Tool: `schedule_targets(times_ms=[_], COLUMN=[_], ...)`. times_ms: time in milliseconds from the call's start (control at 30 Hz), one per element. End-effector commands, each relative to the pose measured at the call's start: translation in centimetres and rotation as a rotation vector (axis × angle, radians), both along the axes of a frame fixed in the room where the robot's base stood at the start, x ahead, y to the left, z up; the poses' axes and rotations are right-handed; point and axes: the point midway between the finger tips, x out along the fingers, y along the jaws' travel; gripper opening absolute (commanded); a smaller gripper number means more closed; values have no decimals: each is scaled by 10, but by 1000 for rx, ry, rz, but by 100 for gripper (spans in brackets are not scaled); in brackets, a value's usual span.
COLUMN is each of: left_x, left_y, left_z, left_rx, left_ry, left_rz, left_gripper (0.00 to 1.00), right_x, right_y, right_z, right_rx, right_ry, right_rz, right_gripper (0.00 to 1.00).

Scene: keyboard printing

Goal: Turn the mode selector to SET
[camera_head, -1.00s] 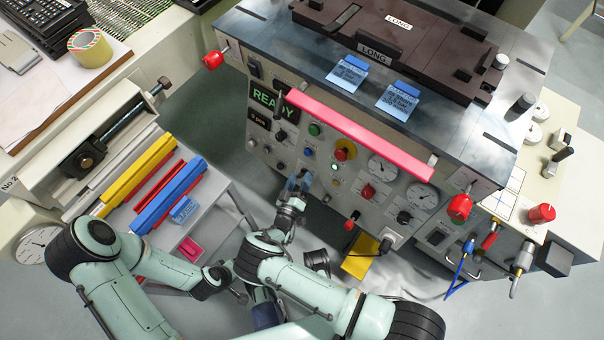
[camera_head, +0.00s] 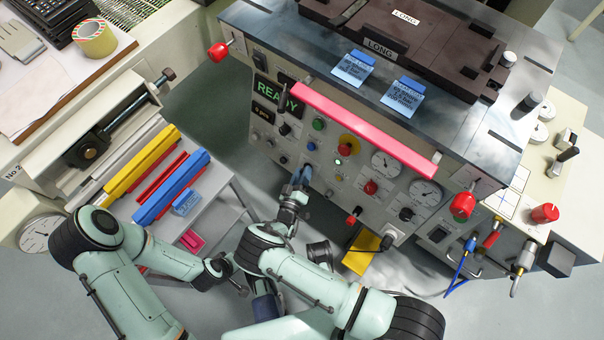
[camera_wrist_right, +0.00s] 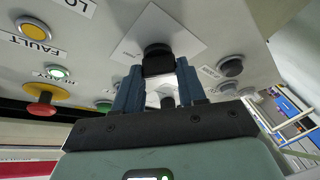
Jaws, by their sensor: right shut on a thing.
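My right gripper (camera_head: 300,176) is at the front panel of the dark-topped machine, below the READY display. In the right wrist view its two blue fingers (camera_wrist_right: 158,72) stand on either side of a black knob (camera_wrist_right: 158,58), shut on it. The knob sits before a tilted white plate (camera_wrist_right: 183,34); I take it to be the mode selector. In the head view the gripper hides the knob. My left arm is folded at lower left; its fingers are not clear.
The panel also carries a green READY display (camera_head: 276,93), a yellow-ringed red button (camera_head: 348,146), two gauges and several other knobs. A pink-red bar (camera_head: 362,128) runs above them. A stand with yellow, red and blue bars (camera_head: 170,188) is at left. Grey floor shows between.

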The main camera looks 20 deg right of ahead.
Motion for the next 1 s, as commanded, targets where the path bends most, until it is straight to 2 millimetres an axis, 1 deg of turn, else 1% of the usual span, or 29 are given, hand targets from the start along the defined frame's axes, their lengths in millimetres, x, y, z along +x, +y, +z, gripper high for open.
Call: schedule_targets(times_ms=[367,1000], left_x=[4,3], left_y=[2,1], left_z=[-3,-2], left_rx=[5,4], left_ry=[-10,-7], left_rz=[4,3], left_gripper=[43,43], right_x=[0,1], right_y=[-2,-2], right_z=[3,5], right_rx=[-183,-539], right_ry=[233,689], right_rz=[94,285], right_gripper=[10,10])
